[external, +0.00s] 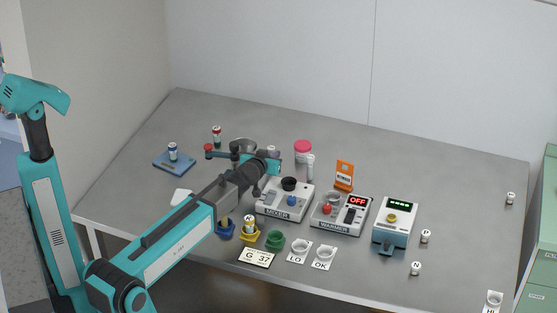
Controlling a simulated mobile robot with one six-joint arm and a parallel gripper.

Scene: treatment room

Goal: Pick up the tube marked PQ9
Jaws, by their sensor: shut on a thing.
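My gripper (270,166) is over the middle of the table, just behind the mixer. It is shut on a small tube with a pale top (271,149), mostly hidden by the jaws. Its marking is too small to read, so I cannot tell if it is PQ9. Other small tubes stand about: a red-banded tube (216,135) at the back left, a tube (172,150) on a blue pad, one (249,223) in a yellow holder, and tubes at the right (510,197), (425,236), one marked N (415,268).
The mixer (272,208), the warmer (331,224) reading OFF and a blue-grey device (393,232) stand in a row. In front are a green holder (275,240), white cups (300,245) and a G 37 card (257,257). A pink-lidded jar (303,150) stands behind.

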